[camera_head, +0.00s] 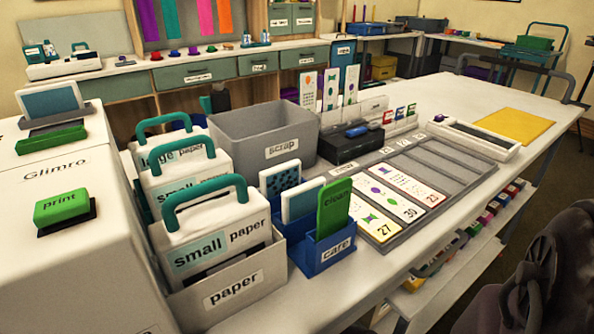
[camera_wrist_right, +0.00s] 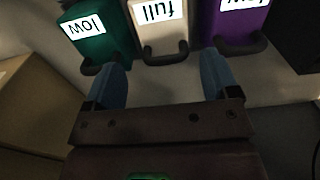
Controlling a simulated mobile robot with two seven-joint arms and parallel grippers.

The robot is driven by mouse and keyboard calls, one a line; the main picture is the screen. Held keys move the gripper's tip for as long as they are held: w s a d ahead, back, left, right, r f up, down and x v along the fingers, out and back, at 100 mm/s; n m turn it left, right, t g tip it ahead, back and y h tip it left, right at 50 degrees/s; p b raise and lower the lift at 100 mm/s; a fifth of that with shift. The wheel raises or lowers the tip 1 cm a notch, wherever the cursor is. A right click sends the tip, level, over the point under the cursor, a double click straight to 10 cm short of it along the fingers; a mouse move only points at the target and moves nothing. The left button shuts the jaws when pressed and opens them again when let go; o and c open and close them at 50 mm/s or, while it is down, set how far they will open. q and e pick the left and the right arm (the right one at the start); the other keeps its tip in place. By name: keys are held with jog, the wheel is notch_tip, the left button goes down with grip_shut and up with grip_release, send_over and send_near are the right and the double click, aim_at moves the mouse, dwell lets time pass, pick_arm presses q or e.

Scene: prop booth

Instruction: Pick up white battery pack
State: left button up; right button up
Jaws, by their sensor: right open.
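The white battery pack (camera_wrist_right: 157,18) shows at the top centre of the right wrist view. It bears a "full" label, upside down in the picture, and has a grey handle at its near end. My right gripper (camera_wrist_right: 163,68) is open, with one blue finger on each side of the handle line. The fingers appear apart from the pack; their exact depth is hard to tell. I cannot make out the white pack in the head view. Neither gripper shows in the head view.
A green pack (camera_wrist_right: 97,32) labelled "low" is left of the white one, and a purple pack (camera_wrist_right: 235,22) is right of it. A tan box-like surface (camera_wrist_right: 30,95) is at left. In the head view, a white table (camera_head: 340,285) carries a grey scrap bin (camera_head: 240,125) and card tray.

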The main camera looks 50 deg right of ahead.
jog(key=shift+f+b, duration=0.55)
jog(key=shift+f, duration=0.85)
jog(key=f+b, duration=0.1)
jog(key=f, duration=0.1)
jog(key=f+b, duration=0.1)
jog(key=f, duration=0.1)
jog(key=shift+s+a+b, duration=0.15)
jog(key=shift+s+b, duration=0.05)
jog(key=shift+b, duration=0.1)
jog(key=shift+w+f+b, duration=0.2)
jog(key=shift+f+b, duration=0.1)
jog(key=shift+f, duration=0.1)
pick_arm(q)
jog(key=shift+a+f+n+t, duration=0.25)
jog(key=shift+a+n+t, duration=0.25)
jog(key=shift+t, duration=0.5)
pick_arm(e)
jog(key=shift+w+r, duration=0.1)
jog(key=shift+w, duration=0.05)
jog(key=c, duration=1.2)
